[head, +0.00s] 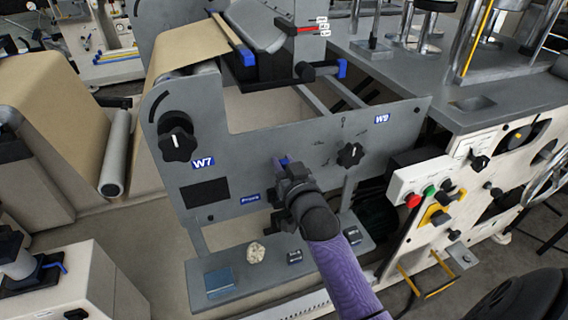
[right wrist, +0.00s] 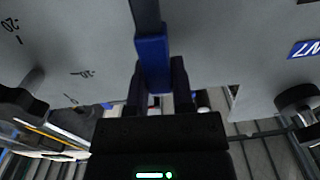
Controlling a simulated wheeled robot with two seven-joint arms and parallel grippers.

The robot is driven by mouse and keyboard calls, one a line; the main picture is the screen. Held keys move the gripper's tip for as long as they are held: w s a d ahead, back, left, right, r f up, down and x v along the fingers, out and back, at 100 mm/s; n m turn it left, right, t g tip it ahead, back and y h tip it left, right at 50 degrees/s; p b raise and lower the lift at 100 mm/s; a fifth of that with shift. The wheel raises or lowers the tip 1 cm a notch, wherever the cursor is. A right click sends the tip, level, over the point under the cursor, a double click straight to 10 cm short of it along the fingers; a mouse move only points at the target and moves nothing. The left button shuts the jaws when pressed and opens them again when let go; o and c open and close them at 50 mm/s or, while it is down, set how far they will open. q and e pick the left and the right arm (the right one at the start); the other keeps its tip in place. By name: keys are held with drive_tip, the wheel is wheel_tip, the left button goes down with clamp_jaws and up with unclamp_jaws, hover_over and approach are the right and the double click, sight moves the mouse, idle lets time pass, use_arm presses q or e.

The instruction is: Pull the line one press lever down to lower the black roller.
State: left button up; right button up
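A press lever with a blue handle (head: 285,161) sits on the front of the grey panel, above a small blue label (head: 250,199). In the right wrist view, the blue handle (right wrist: 152,58) on its dark grey stem lies between my right fingers. My right gripper (head: 284,172) is at the lever; in the right wrist view its two fingers (right wrist: 157,80) flank the handle closely, with no clear gap. The gripper hides much of the lever in the head view. A dark roller-like part (head: 262,68) is partly visible above the panel; I cannot tell whether it is the black roller. My left gripper is not in view.
Black knobs stick out of the panel at left (head: 178,140) and right (head: 350,155). A control box (head: 425,185) with red and green buttons stands to the right. A lower shelf (head: 270,270) holds small items. Brown paper web (head: 185,45) runs at upper left.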

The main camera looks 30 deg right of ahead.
clamp_jaws()
drive_tip(key=shift+f, duration=0.1)
idle(0.9)
